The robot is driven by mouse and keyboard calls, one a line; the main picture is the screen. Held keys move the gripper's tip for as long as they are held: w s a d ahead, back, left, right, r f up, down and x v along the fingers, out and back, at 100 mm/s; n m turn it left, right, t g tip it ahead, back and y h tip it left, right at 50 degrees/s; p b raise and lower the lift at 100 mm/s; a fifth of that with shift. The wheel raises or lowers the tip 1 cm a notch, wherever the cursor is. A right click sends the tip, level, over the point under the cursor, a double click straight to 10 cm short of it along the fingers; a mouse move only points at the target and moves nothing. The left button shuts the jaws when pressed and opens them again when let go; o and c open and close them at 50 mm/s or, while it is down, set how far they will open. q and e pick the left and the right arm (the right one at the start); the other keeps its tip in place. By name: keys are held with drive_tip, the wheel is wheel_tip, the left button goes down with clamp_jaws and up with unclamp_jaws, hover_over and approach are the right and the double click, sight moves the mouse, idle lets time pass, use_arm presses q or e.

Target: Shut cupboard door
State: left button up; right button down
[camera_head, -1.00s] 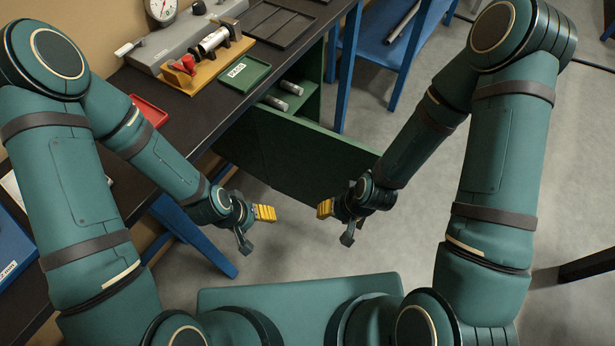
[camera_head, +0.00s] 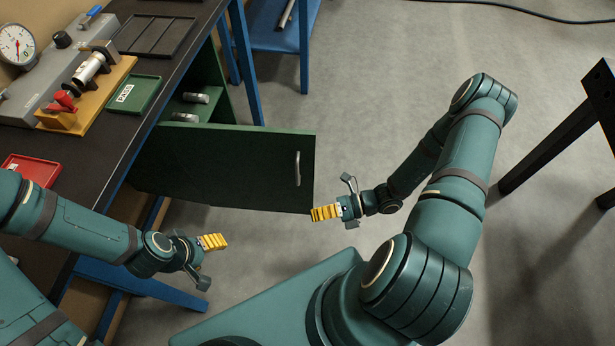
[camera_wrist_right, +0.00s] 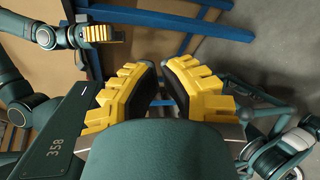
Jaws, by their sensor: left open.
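The dark green cupboard door (camera_head: 225,165) stands open, swung out from the cupboard (camera_head: 207,75) under the workbench. Its upright metal handle (camera_head: 297,168) is near the door's right edge. My right gripper (camera_head: 318,213) is by the door's lower right corner, below the handle in the picture; I cannot tell whether it touches the door. In the right wrist view its yellow fingers (camera_wrist_right: 158,85) are apart with nothing between them. My left gripper (camera_head: 220,241) is open and empty, in front of the door and left of the right gripper; it also shows in the right wrist view (camera_wrist_right: 105,33).
The black workbench top (camera_head: 105,150) carries a gauge (camera_head: 16,45), a green tray (camera_head: 134,95) and a red tray (camera_head: 30,170). Metal cylinders (camera_head: 190,98) lie inside the cupboard. A dark table leg (camera_head: 550,150) stands at the right. The floor between is clear.

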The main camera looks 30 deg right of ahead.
sight(308, 174)
drive_tip(key=w+d+f+m+t+h, duration=0.1)
drive_tip(key=w+d+m+t+h, duration=0.1)
drive_tip(key=d+m+t, duration=0.7)
drive_tip(key=shift+m+g+h, duration=0.3)
drive_tip(key=shift+m+g, duration=0.1)
drive_tip(key=shift+w+a+b, duration=0.35)
drive_tip(key=shift+w+a, duration=0.55)
drive_tip(key=shift+w, duration=0.95)
drive_tip(key=shift+w+a+b, duration=0.35)
drive_tip(key=shift+w+a, duration=0.5)
drive_tip(key=shift+w, duration=0.95)
drive_tip(key=shift+w+a+b, duration=0.35)
drive_tip(key=shift+w+a, duration=0.55)
drive_tip(key=shift+w, duration=0.95)
drive_tip(key=shift+w+d, duration=0.1)
drive_tip(key=shift+d, duration=0.05)
